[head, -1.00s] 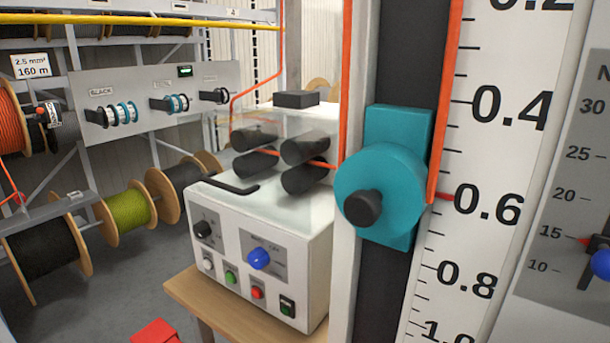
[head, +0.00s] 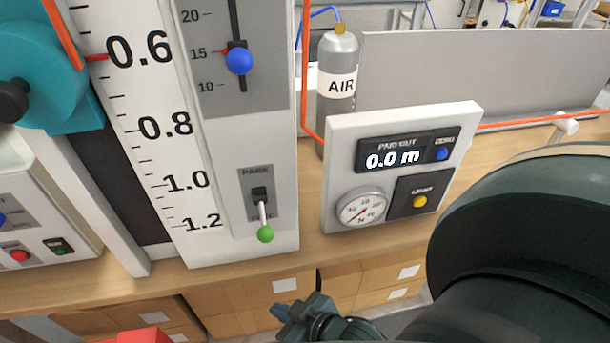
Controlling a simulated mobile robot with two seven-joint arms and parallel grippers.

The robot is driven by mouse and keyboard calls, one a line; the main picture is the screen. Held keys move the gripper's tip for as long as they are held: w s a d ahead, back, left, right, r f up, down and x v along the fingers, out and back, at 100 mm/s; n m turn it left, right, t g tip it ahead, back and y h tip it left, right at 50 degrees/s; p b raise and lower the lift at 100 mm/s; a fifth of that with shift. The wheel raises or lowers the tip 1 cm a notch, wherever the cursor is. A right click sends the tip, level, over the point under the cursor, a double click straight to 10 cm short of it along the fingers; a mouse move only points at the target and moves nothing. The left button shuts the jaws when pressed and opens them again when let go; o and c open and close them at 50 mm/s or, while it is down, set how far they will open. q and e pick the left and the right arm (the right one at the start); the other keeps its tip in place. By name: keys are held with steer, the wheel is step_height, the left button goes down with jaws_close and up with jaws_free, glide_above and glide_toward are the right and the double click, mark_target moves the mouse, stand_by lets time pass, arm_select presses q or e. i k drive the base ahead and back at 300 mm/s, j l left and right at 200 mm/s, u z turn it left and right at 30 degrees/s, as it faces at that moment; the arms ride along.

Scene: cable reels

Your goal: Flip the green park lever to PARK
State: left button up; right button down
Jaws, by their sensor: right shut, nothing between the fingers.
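The park lever (head: 265,233) has a green ball on a pale stem. It comes out of a dark slot in a grey plate (head: 251,181) low on the white scale panel. The lever is tilted down, away from the word PARK above the slot. The label below is partly hidden by the stem. My right gripper (head: 290,309) is small and dark at the bottom edge, below and apart from the lever. It is shut and empty, partly cut off by the frame. My left gripper is not in view.
Right of the lever stands a white meter box (head: 340,150) reading 0.0 m, with a gauge. An AIR bottle (head: 338,65) stands behind it. A blue-knobbed slider (head: 239,61) is above the lever. Wooden bench (head: 300,255) edge runs below. My dark arm fills the lower right.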

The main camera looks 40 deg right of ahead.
mark_target(265, 234)
steer(key=k+z, duration=0.1)
steer(key=z, duration=0.7)
